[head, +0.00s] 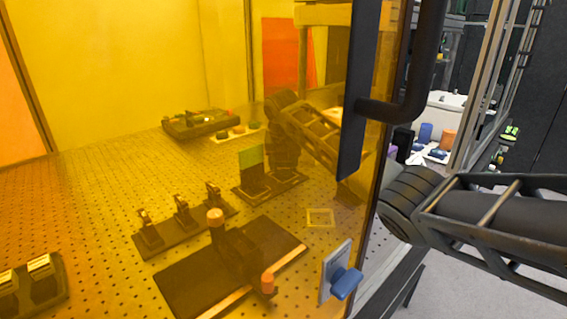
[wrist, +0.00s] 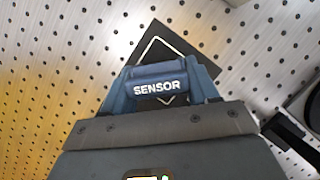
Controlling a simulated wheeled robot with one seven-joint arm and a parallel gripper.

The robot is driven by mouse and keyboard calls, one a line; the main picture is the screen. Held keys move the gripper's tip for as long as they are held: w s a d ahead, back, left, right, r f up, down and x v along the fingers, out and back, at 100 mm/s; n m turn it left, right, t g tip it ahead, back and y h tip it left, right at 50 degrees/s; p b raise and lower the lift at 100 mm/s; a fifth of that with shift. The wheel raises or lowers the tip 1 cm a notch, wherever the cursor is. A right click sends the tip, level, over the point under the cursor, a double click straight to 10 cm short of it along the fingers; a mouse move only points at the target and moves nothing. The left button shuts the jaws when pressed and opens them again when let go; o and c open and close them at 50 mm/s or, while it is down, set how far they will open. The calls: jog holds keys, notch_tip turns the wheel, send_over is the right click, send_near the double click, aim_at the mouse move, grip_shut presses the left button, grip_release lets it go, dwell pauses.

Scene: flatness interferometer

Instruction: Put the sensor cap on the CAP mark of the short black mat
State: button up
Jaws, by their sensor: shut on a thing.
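The sensor cap (wrist: 157,84) is a blue piece with a white SENSOR label. In the wrist view it sits between the fingers of my gripper (wrist: 160,90), which is shut on it. Beyond it lies a black mat (wrist: 198,62) with a white square outline, partly hidden by the cap; no CAP lettering is readable. In the head view, my gripper (head: 283,172) points down behind the amber panel, over the right part of a dark mat (head: 243,190). The cap cannot be made out there. Whether it touches the mat cannot be told.
An upright greenish plate (head: 251,164) stands just left of my gripper. Small clamps (head: 183,212) on a dark strip and a larger dark base (head: 185,280) with a post stand nearer. An amber door (head: 369,150) with a dark handle is by my arm. Perforated table around a square outline (head: 320,217) is clear.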

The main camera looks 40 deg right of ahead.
jog(key=shift+f, duration=0.4)
dwell(0.7)
jog(key=o, duration=1.1)
jog(key=shift+r+p, duration=2.95)
jog(key=shift+r, duration=0.6)
